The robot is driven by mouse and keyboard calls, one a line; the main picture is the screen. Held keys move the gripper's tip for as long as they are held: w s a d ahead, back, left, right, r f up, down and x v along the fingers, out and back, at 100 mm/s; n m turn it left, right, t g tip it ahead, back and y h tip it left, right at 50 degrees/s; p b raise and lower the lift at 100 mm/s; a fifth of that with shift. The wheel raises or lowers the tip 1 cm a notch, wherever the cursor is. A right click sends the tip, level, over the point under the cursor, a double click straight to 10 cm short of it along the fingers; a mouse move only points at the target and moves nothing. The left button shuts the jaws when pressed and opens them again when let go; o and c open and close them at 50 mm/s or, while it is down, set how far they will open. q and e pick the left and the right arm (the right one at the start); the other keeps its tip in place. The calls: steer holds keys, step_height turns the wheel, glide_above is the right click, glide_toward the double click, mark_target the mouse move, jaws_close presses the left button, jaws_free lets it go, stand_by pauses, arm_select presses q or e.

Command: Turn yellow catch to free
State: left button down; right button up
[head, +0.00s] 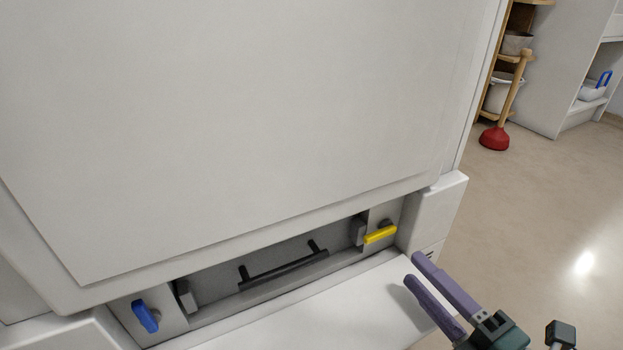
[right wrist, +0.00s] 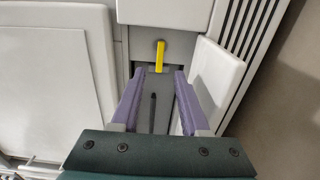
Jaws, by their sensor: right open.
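The yellow catch (head: 380,234) is a short bar at the right end of a recessed grey panel, low on the white cabinet; in the head view it lies roughly level. In the right wrist view the yellow catch (right wrist: 160,56) shows just beyond and between the fingertips, apart from them. My right gripper (head: 412,268) is open and empty, with purple fingers, to the right of and below the catch in the head view. It also shows in the right wrist view (right wrist: 152,76). My left gripper is not in view.
A blue catch (head: 145,316) is at the panel's left end. A dark bar handle (head: 284,271) lies between the catches. A white flap (head: 330,305) extends in front of the recess. A red plunger (head: 495,138) stands by a wooden shelf at the back right. The floor (head: 560,220) at right is clear.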

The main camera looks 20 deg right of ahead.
mark_target(382, 237)
steer(key=w, duration=0.2)
steer(key=w+b, duration=0.1)
steer(key=w, duration=0.4)
steer(key=shift+w+a+b, duration=0.1)
steer(key=shift+a+b, duration=0.2)
steer(key=shift+b, duration=0.05)
steer(key=shift+c, duration=0.2)
jaws_close()
